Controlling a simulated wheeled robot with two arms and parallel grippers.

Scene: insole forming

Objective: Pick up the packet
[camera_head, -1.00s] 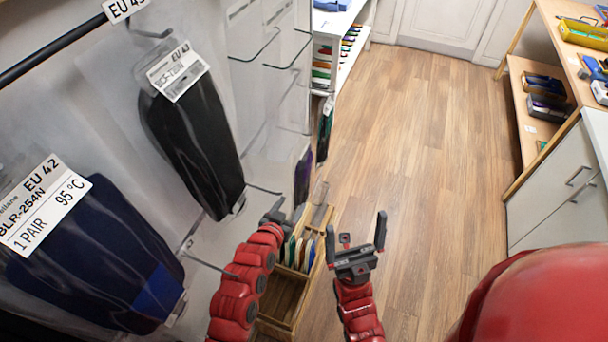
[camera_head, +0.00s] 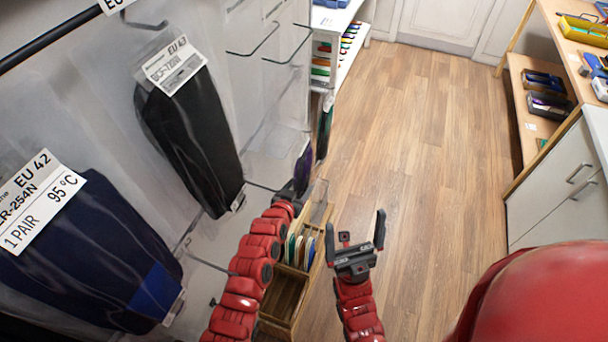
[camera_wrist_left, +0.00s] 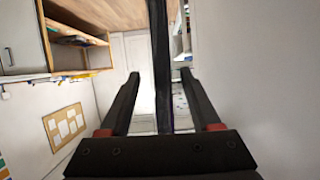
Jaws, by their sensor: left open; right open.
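My left gripper (camera_head: 301,180) is at the end of the red arm, close to a thin purple packet (camera_head: 304,165) seen nearly edge-on at the rack. In the left wrist view my left gripper (camera_wrist_left: 160,85) is open, and a dark, thin packet (camera_wrist_left: 161,60) stands edge-on between its two fingers, with a gap on each side. Whether the fingers touch it cannot be told. A large black packet labelled EU 43 (camera_head: 190,130) and a blue packet labelled EU 42 (camera_head: 85,250) hang nearer. My right gripper (camera_head: 355,238) is open and empty above the floor.
A dark green packet (camera_head: 325,125) hangs farther along. Empty wire hooks (camera_head: 285,45) stick out from the rack wall. A wooden box (camera_head: 280,300) with upright coloured pieces is below my left arm. Wooden floor (camera_head: 420,150) is clear to the right, up to a white cabinet (camera_head: 560,190).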

